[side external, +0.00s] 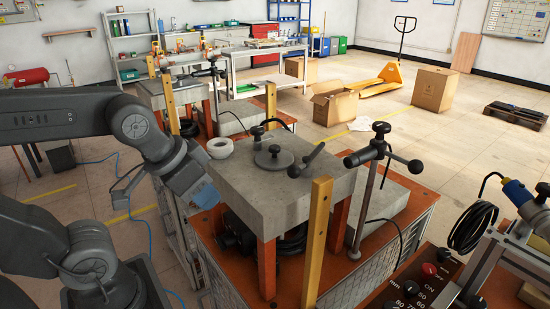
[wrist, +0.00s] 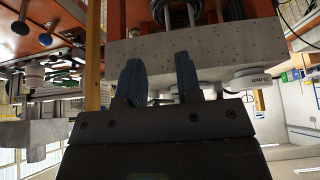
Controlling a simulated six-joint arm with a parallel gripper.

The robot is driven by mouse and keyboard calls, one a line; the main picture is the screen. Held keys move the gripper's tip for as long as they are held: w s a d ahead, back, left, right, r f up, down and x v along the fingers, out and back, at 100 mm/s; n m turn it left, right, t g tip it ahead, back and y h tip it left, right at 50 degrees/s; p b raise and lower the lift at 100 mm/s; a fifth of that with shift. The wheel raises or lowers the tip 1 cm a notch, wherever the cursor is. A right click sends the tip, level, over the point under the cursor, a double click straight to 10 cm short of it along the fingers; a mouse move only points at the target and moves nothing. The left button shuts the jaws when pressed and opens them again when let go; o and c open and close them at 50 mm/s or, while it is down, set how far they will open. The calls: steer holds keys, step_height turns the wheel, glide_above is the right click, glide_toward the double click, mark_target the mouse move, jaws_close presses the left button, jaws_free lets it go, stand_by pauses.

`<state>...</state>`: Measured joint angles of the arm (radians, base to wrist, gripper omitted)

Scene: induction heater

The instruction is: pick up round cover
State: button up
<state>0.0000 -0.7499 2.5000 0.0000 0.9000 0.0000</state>
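The round cover (side external: 274,157) is a dark grey disc with a small knob on its middle. It lies flat on top of the thick grey concrete slab (side external: 235,187). I cannot clearly make it out in the wrist view, where the slab (wrist: 215,45) appears upside down. My gripper (wrist: 160,82) shows two blue fingertips with a clear gap between them; it is open and empty.
A white ring (side external: 220,147) sits at the slab's back left corner; it also shows in the wrist view (wrist: 251,79). A dark handle (side external: 306,160) stands at the slab's right. A wooden post (side external: 318,238) rises in front, and a dark clamp stand (side external: 380,150) stands to the right.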

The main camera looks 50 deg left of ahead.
steer(key=o, duration=1.2)
steer(key=shift+o, duration=0.2)
step_height(320, 180, up, 14)
steer(key=m+g+y, duration=0.1)
steer(key=m+g, duration=0.5)
steer(key=m, duration=1.2)
glide_above(275, 147)
steer(key=d, duration=0.1)
steer(key=f, duration=0.8)
steer(key=shift+s+a+f, duration=0.15)
steer(key=shift+s+a, duration=0.05)
steer(key=shift+a, duration=0.15)
steer(key=shift+w+a+f, duration=0.1)
steer(key=shift+f, duration=1.25)
steer(key=shift+w+a+f, duration=0.1)
steer(key=shift+f, duration=1.2)
